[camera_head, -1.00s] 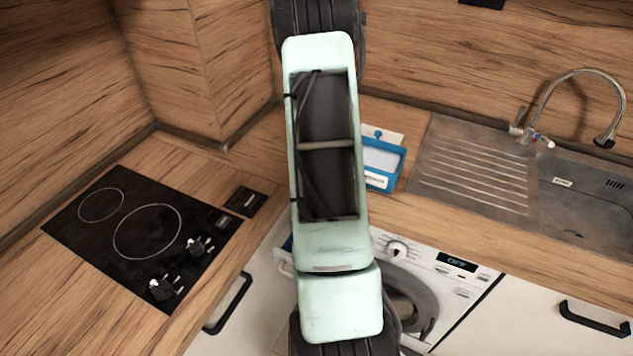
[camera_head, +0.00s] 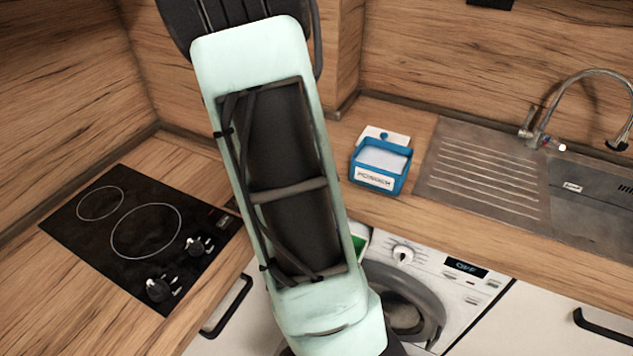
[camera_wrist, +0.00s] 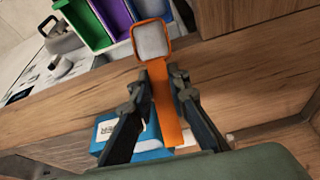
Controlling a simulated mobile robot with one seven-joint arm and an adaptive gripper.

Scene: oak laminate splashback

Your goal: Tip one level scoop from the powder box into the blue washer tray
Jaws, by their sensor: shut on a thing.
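My gripper (camera_wrist: 162,82) is shut on the handle of an orange scoop (camera_wrist: 166,115). The scoop's square bowl holds pale powder (camera_wrist: 151,41), which looks about flush with the rim. My arm hides the gripper and scoop in the head view.
The washer front (camera_head: 432,268) is below the wooden counter, whose edge (camera_wrist: 60,112) runs under the scoop. A white card (camera_head: 388,134) lies behind the box. The sink (camera_head: 585,205) is right, the black hob (camera_head: 140,235) left.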

